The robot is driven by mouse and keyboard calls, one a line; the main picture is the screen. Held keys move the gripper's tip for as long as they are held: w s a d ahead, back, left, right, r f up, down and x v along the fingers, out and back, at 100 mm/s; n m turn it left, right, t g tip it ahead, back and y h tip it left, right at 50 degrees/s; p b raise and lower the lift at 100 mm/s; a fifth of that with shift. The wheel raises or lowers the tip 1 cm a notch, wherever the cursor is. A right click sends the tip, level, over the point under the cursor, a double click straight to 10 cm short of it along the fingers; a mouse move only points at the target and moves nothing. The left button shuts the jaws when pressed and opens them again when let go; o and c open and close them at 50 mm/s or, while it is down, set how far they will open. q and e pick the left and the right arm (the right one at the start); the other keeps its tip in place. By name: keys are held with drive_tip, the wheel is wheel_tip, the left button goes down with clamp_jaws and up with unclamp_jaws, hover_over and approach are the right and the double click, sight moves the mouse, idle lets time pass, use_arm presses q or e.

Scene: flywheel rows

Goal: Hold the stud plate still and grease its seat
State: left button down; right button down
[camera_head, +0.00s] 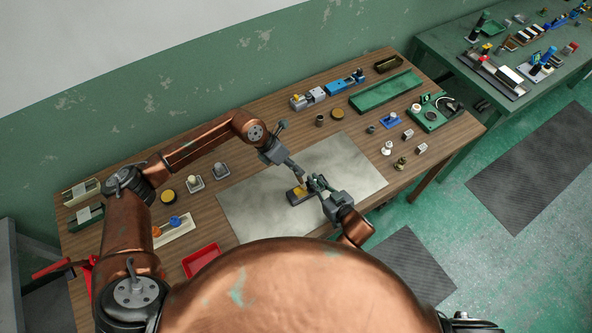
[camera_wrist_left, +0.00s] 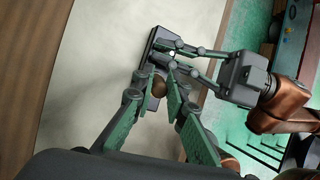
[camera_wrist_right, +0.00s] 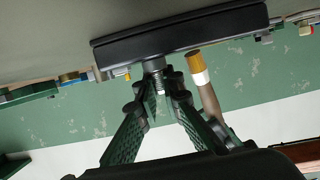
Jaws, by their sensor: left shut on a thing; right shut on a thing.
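The stud plate (camera_head: 293,198) is a dark block lying on the pale mat, also seen in the left wrist view (camera_wrist_left: 157,42) and, upside down, in the right wrist view (camera_wrist_right: 180,32). My right gripper (camera_head: 313,184) is shut on its threaded stud (camera_wrist_right: 154,66). My left gripper (camera_wrist_left: 160,88) is shut on the brush; its brown handle (camera_wrist_right: 211,100), pale ferrule and yellow bristles (camera_wrist_right: 195,62) show in the right wrist view. The bristles are right beside the plate near the stud; I cannot tell whether they touch. The seat is hidden.
The pale mat (camera_head: 250,205) is mostly clear around the plate. A red tray (camera_head: 201,260) and a white tray with orange and blue-handled tools (camera_head: 174,232) stand at left. Small parts and a green tray (camera_head: 386,92) fill the back and right of the wooden table (camera_head: 130,195).

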use_arm(q)
drive_tip(key=s, duration=0.2)
drive_tip(key=shift+s+a+f, duration=0.1)
drive_tip(key=shift+s, duration=0.3)
idle(1.9)
drive_tip(key=shift+a, duration=0.1)
drive_tip(key=shift+w+a, duration=0.6)
drive_tip(key=shift+a, duration=0.35)
idle(2.4)
drive_tip(key=shift+s, duration=0.6)
